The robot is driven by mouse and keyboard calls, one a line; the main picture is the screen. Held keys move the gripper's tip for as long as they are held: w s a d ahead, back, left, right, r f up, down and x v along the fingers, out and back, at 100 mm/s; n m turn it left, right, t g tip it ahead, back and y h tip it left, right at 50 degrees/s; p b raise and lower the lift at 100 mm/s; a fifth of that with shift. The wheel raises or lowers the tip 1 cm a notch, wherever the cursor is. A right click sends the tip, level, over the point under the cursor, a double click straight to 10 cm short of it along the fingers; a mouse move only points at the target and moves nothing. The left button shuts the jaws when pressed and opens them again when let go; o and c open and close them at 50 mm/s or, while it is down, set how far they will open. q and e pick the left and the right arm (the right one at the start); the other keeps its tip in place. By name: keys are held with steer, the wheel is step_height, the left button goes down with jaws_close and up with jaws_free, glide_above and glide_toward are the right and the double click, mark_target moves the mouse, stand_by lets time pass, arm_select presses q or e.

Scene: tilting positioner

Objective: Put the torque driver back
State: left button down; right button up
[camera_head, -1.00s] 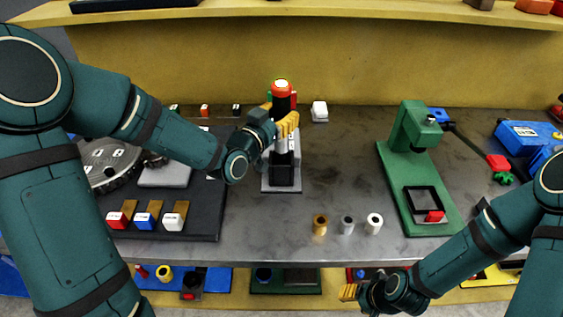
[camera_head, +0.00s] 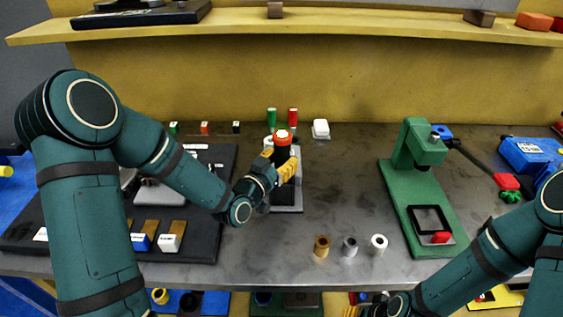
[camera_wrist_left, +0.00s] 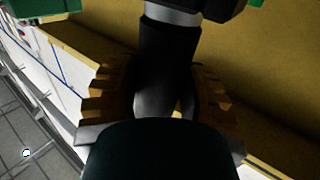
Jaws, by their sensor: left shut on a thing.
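The torque driver (camera_head: 282,146), black with a red ring and a pale top, stands upright in my left gripper (camera_head: 284,172). The left gripper's yellow fingers are shut on it. A stand with a grey base (camera_head: 288,209) is directly below, at the middle back of the bench. The gripper hides the driver's lower end, so I cannot tell whether it sits in the stand. In the left wrist view a dark cylindrical body (camera_wrist_left: 168,65) shows between the ribbed fingers (camera_wrist_left: 165,103). My right gripper (camera_head: 352,311) is low at the bottom edge, mostly cut off.
A green press-like fixture (camera_head: 424,200) stands to the right. Three small cups, including a brass one (camera_head: 322,246), stand at the front. A dark board (camera_head: 205,235) with labelled blocks is left. A white block (camera_head: 320,129) sits behind. Bench between stand and green fixture is clear.

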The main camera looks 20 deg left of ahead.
arm_select(q)
steer(key=shift+f, duration=0.15)
arm_select(e)
steer(key=shift+f, duration=0.1)
arm_select(q)
steer(key=shift+f, duration=0.1)
steer(key=c, duration=0.5)
jaws_free()
arm_select(e)
steer(key=shift+f, duration=0.15)
